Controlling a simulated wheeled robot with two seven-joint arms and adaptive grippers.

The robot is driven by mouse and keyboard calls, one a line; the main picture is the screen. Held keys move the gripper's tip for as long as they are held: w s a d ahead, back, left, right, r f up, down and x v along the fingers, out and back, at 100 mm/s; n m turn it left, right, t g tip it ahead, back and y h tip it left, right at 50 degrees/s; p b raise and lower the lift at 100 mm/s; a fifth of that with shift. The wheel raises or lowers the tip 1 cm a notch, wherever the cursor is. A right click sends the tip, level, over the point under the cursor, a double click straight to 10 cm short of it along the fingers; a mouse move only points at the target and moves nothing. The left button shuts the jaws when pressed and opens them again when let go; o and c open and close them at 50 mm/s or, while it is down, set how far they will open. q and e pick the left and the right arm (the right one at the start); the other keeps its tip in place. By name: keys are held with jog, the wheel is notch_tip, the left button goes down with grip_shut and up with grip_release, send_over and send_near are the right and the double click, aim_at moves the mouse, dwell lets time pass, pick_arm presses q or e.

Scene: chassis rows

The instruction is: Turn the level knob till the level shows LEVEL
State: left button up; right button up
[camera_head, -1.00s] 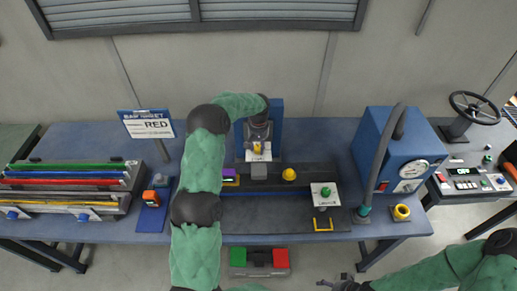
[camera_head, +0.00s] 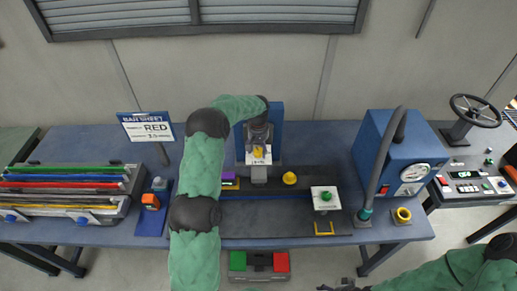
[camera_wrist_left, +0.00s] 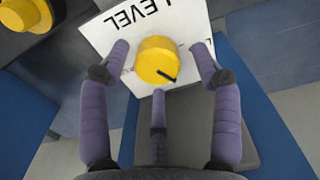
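The level knob (camera_wrist_left: 157,59) is a yellow round knob with a black pointer mark, on a white plate marked LEVEL (camera_wrist_left: 110,42). In the head view the knob (camera_head: 258,153) shows small under my left gripper (camera_head: 259,139), in front of a blue upright panel. In the left wrist view the fingers of my left gripper (camera_wrist_left: 160,60) are spread around the knob, with gaps between them and it. No finger visibly touches it. The pointer slants to the lower right. I cannot make out a level reading. My right gripper (camera_head: 340,286) is cut off by the bottom edge.
A yellow button (camera_head: 289,178) and a white plate with a green knob (camera_head: 326,197) stand right of the level knob. A blue machine (camera_head: 402,150) is further right.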

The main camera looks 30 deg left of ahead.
aim_at(258, 150)
pick_arm(q)
jog(key=shift+s, duration=0.1)
notch_tip(258, 150, up, 12)
dwell(0.5)
jog(key=shift+f, duration=0.1)
dwell(0.4)
